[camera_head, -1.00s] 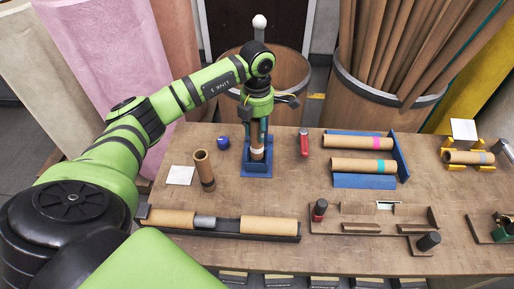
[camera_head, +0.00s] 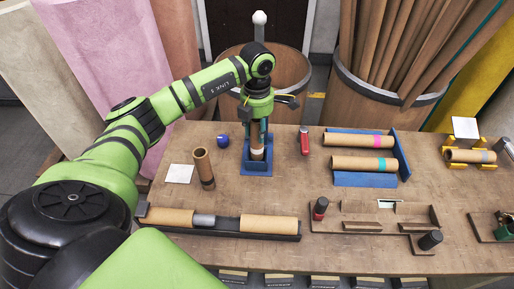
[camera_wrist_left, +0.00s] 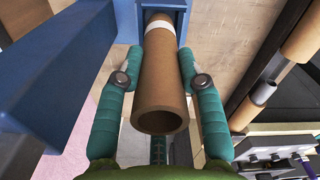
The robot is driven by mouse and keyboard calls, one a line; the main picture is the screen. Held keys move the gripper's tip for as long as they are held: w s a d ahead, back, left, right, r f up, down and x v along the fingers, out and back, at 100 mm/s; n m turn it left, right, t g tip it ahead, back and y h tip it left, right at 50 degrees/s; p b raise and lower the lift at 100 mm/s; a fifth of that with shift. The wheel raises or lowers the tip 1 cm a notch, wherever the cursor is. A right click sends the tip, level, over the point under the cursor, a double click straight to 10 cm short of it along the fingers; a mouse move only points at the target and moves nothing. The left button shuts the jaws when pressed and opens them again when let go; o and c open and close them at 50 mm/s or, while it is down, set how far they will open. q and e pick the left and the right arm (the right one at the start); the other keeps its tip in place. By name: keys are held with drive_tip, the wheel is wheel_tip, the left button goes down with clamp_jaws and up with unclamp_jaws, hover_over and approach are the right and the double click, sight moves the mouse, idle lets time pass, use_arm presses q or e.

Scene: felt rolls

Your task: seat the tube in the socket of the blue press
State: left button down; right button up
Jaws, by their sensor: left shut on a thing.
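The blue press (camera_head: 247,168) stands on the table, with its base showing around the foot of a brown cardboard tube (camera_head: 257,153). My left gripper (camera_head: 257,138) is above the press, pointing down, and is shut on the tube. In the left wrist view the tube (camera_wrist_left: 160,85) lies between the green fingers of the gripper (camera_wrist_left: 160,62), its open end towards the camera. Its far end, with a white band, reaches to the blue press (camera_wrist_left: 124,22). How deep it sits in the socket is hidden. My right gripper is not in view.
Another tube (camera_head: 203,167) stands upright left of the press, near a blue ball (camera_head: 223,141) and a pale square (camera_head: 179,174). A red object (camera_head: 305,142) stands to the right, before a blue rack (camera_head: 402,155) with tubes. A dark tray (camera_head: 285,234) lies in front.

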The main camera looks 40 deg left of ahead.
use_arm(q)
drive_tip(key=shift+f+b, duration=1.4)
drive_tip(key=shift+f, duration=0.5)
idle(1.2)
drive_tip(key=c, duration=0.7)
unclamp_jaws()
drive_tip(key=shift+r, duration=0.1)
wheel_tip(320, 180, up, 12)
drive_tip(key=shift+f, duration=0.1)
idle(0.3)
